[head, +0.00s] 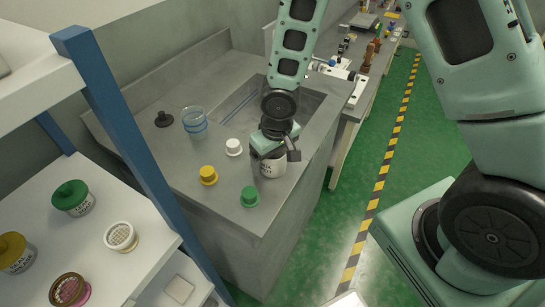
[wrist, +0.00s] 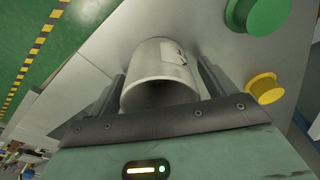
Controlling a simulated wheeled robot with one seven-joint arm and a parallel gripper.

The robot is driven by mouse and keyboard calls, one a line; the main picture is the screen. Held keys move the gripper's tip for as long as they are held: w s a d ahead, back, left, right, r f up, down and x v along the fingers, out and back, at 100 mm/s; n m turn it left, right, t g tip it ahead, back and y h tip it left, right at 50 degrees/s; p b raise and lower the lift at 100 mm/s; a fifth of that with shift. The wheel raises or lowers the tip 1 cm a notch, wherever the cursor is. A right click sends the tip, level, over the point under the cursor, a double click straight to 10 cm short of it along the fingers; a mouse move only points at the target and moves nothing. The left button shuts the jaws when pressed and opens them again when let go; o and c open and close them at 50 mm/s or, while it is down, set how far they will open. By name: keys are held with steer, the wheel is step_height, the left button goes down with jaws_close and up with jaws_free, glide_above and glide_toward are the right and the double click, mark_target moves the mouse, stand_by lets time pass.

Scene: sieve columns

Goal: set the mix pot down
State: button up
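The mix pot (head: 271,166) is a white cylinder with dark print, upright at the front part of the grey counter (head: 225,222). My gripper (head: 279,153) is above and around it, with a finger on either side.
Green (head: 249,196), yellow (head: 208,175) and white (head: 233,147) lidlike pieces stand left of the pot. A glass beaker (head: 194,122) and a black piece (head: 163,119) are farther back, beside a sink (head: 240,103). A shelf (head: 155,245) with jars is at left.

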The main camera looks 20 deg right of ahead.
step_height(320, 180, up, 11)
steer(key=s+p, duration=0.1)
steer(key=p, duration=0.1)
steer(key=s+a+r+n, duration=0.2)
steer(key=s+r, duration=0.3)
steer(key=s, duration=0.4)
steer(key=s+a+r+n+g, duration=0.1)
steer(key=s+a+r+n, duration=0.2)
steer(key=s, duration=0.7)
step_height(320, 180, up, 3)
steer(key=shift+s+a+f, duration=0.1)
steer(key=shift+s+a, duration=0.05)
steer(key=shift+a, duration=0.45)
